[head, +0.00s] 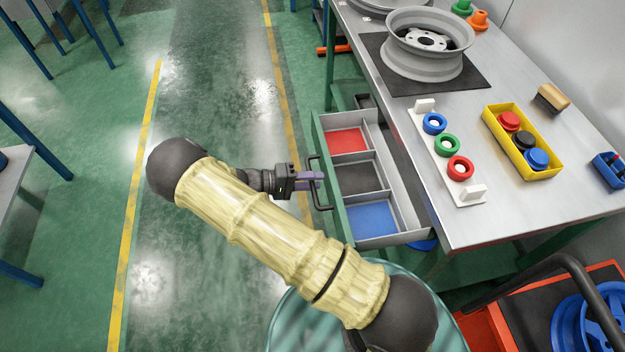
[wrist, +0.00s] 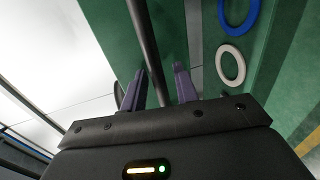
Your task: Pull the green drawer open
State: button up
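The green drawer (head: 340,218) stands pulled out from under the workbench in the head view. Its inside has red, dark and blue compartment floors. A dark bar handle (head: 324,207) sits on its green front. My gripper (head: 314,179) is at the middle of this handle. In the wrist view the handle bar (wrist: 147,45) runs between the two purple fingers (wrist: 160,85). The fingers stand apart, one on each side of the bar, with a gap visible on the right side. The green front (wrist: 112,35) lies behind the bar.
The workbench (head: 480,225) carries a wheel rim (head: 425,68), a white rack with coloured rings (head: 447,145) and a yellow tray (head: 550,172). A red-edged cart (head: 497,330) stands at the lower right. The green floor (head: 210,100) left of the drawer is clear.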

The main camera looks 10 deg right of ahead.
jog(key=shift+a, duration=0.1)
dwell(0.3)
jog(key=s+b+v, duration=0.1)
jog(key=v, duration=1.6)
jog(key=shift+w, duration=0.5)
